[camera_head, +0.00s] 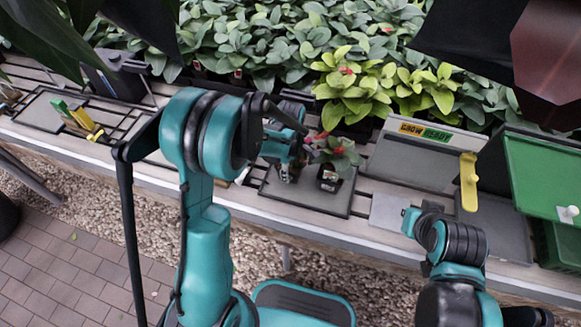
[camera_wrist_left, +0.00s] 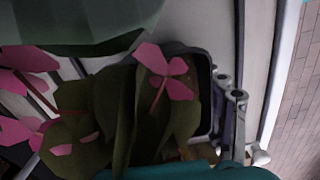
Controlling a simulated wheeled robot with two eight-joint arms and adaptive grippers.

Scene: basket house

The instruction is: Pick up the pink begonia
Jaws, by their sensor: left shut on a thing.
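The pink begonia (camera_head: 340,157), with green leaves and pink-red flowers, is over the dark tray in the middle of the bench. A small dark pot (camera_head: 328,179) shows below its leaves. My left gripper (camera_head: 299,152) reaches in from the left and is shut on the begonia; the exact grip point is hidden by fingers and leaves. In the left wrist view the begonia's pink flowers (camera_wrist_left: 167,72) and dark green leaves fill the left and middle, close to the camera. I cannot tell whether the pot touches the tray. My right arm shows at lower right, but its fingers do not.
The dark tray (camera_head: 333,205) lies on the slatted bench. Dense leafy plants (camera_head: 260,40) stand behind. A sign (camera_head: 426,131), a yellow tool (camera_head: 468,182) and a green crate (camera_head: 545,175) are to the right. Small yellow and green items (camera_head: 77,118) lie at left.

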